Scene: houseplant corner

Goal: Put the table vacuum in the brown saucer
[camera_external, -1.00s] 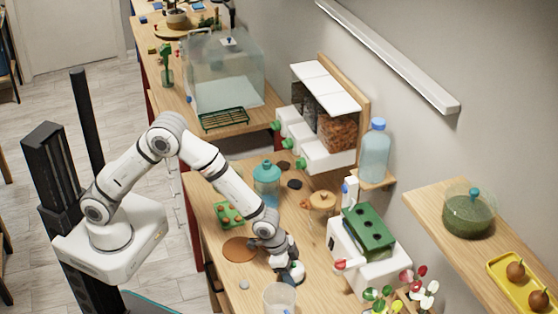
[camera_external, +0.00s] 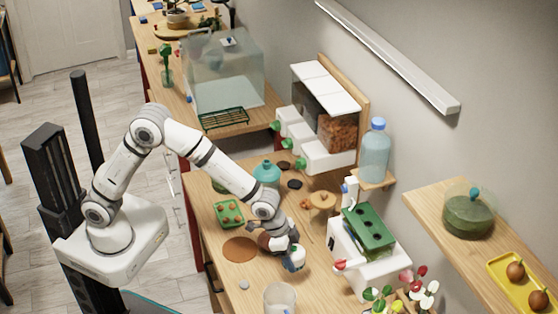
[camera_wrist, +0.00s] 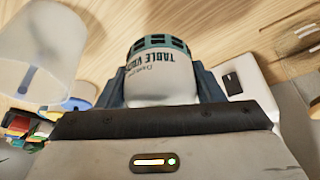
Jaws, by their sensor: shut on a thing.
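The table vacuum (camera_wrist: 160,72), a small white and teal body with upside-down "TABLE V..." lettering, sits between my gripper's fingers in the wrist view. My gripper (camera_external: 284,250) is shut on it. In the outside view the vacuum (camera_external: 294,260) shows as a white and blue piece at the gripper's end, seemingly held above the table. The brown saucer (camera_external: 240,249) is a flat round disc on the table, just left of my gripper, and its visible part is empty. The vacuum is apart from the saucer, to its right.
A translucent cup (camera_external: 280,299) stands in front of my gripper. A green tray with round items (camera_external: 229,213) lies behind the saucer. A teal-topped bottle (camera_external: 266,173) stands behind my arm. A white box with a green top (camera_external: 368,232) stands to the right.

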